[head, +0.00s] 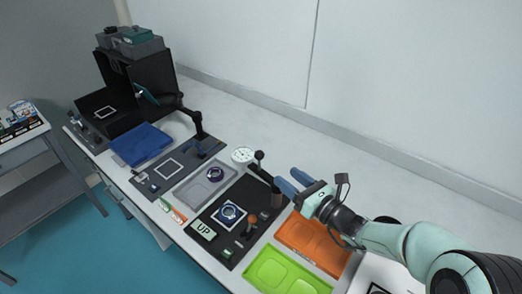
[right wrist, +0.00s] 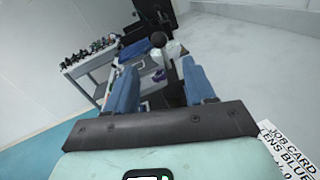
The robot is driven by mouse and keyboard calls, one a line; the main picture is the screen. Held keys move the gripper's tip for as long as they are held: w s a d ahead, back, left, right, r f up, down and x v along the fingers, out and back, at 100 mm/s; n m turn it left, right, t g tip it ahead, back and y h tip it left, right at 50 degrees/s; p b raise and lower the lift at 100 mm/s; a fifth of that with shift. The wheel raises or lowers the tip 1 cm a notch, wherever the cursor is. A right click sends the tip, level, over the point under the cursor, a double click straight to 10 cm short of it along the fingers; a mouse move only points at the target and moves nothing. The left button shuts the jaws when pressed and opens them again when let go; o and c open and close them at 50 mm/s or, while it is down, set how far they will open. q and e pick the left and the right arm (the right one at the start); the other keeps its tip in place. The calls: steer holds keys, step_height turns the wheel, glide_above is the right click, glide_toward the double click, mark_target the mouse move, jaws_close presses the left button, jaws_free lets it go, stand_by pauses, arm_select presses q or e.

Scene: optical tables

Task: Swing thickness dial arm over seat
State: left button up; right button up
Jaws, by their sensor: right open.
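The thickness dial (head: 242,155) has a round white face. It sits at the far end of its dark arm, near a black ball knob (head: 259,156). A brown-grey post (head: 277,198) stands on the right of the black mat. The seat (head: 229,213), a pale square with a dark blue ring, lies on that mat, left of the post; the dial is away from it, toward the wall. My right gripper (head: 284,179) is open beside the post and knob. In the right wrist view the knob (right wrist: 159,39) appears beyond and between the blue fingers; contact cannot be told. My left gripper is out of view.
A grey tray (head: 190,197) with a purple-blue ring lies left of the black mat. Orange (head: 318,250) and green (head: 262,283) trays lie to the right. The wall runs behind the table.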

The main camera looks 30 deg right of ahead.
mark_target(259, 155)
steer(key=w+a, duration=0.1)
steer(key=w, duration=0.7)
steer(key=w+a, duration=0.1)
steer(key=w, duration=0.3)
steer(key=shift+w+a, duration=0.2)
steer(key=shift+a, duration=0.15)
jaws_close()
